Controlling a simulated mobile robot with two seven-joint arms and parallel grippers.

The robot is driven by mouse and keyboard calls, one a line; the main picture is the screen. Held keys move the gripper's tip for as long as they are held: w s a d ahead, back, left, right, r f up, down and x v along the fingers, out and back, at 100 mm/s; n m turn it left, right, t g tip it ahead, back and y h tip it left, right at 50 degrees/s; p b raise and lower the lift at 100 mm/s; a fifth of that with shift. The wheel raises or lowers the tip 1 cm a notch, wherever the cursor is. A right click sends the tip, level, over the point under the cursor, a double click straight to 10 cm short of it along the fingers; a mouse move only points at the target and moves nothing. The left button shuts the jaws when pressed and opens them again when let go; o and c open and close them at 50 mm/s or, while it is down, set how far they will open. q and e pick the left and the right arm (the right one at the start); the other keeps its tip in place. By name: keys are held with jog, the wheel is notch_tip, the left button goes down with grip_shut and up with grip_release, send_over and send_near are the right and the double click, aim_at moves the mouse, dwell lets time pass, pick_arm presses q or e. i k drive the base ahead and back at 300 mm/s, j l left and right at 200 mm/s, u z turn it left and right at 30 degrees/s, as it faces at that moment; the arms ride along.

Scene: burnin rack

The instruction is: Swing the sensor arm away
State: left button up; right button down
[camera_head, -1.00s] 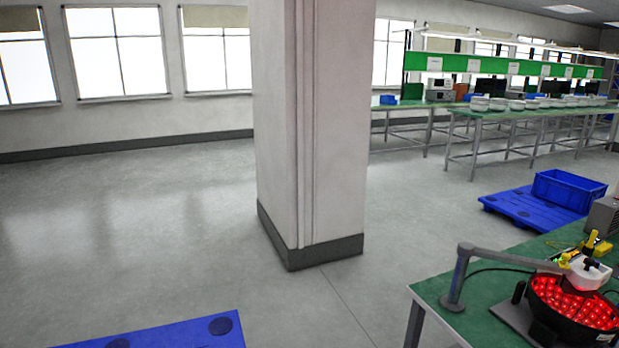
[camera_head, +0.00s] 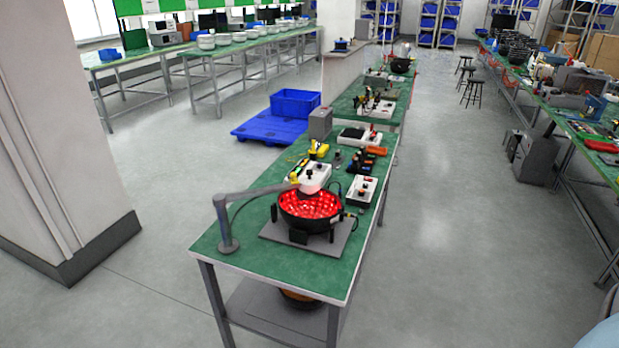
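The grey sensor arm (camera_head: 250,194) stands on a round foot at the near left corner of a green-topped bench (camera_head: 222,258). Its post rises and its boom reaches right, with its end over a black round bowl (camera_head: 312,222) filled with glowing red lights. Neither of my grippers shows in the view.
White control boxes (camera_head: 362,190), a yellow tool and other small items lie behind the bowl. A square pillar (camera_head: 60,150) stands at left. A blue pallet (camera_head: 268,128) with a blue crate (camera_head: 295,103) lies beyond the bench. Open floor (camera_head: 440,240) lies right of the bench.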

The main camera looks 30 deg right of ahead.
aim_at(311, 183)
jog(key=z, duration=0.9)
jog(key=i+l, duration=1.1)
jog(key=u, duration=1.3)
